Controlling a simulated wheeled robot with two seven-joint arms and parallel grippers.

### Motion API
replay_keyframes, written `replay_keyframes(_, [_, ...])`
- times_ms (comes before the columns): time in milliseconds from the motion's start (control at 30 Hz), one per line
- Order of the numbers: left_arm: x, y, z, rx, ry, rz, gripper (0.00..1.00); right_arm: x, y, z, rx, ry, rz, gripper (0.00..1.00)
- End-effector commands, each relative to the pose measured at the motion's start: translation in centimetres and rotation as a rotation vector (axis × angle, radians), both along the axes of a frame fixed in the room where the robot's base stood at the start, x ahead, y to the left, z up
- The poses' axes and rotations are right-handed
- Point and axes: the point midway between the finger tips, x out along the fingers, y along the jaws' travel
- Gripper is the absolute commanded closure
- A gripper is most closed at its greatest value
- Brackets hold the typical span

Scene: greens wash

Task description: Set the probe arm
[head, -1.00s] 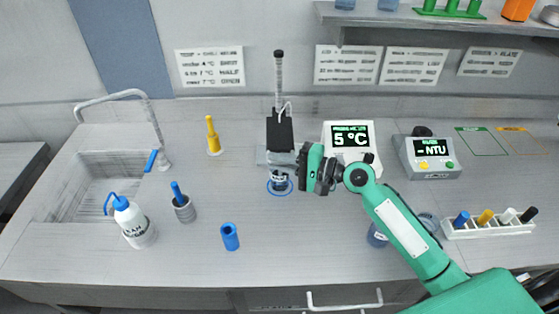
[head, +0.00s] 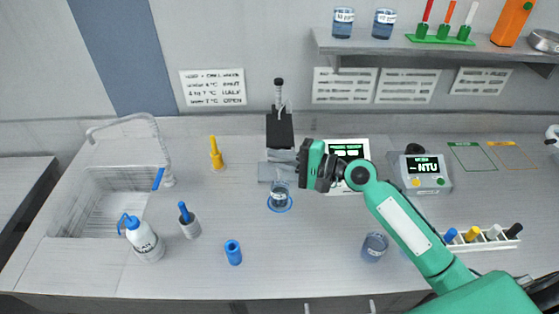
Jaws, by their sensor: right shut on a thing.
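The probe stand (head: 279,128) has a black head on a thin upright post and a grey base, at mid-bench in the head view. A small beaker (head: 279,197) of bluish liquid sits on a blue ring mark in front of it. My right gripper (head: 308,166), on a green arm, is at the right side of the stand. It is shut on the probe arm (head: 290,157), most of which its fingers hide. I cannot tell whether the probe tip is inside the beaker. My left gripper is not in view.
A lit meter (head: 347,150) stands behind my right forearm, with an NTU meter (head: 422,172) to its right. A jar (head: 374,246) is below the forearm. The sink (head: 95,215), wash bottle (head: 142,238) and blue cup (head: 233,252) are left.

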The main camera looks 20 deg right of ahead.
Motion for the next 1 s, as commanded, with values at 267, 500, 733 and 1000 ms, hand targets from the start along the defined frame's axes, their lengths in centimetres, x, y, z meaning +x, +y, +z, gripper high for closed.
replay_keyframes(267, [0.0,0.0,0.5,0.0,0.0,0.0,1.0,0.0,0.0,0.8,0.0,-0.001,0.001,1.0])
replay_keyframes(500, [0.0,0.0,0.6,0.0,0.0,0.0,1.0,0.0,0.0,0.8,0.0,-0.001,0.001,0.69])
replay_keyframes(733, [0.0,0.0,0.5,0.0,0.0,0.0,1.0,0.0,0.0,0.7,0.0,0.0,0.0,0.69])
replay_keyframes(1000, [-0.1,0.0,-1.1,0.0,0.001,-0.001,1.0,-1.7,-2.2,0.4,-0.004,0.0,0.0,0.69])
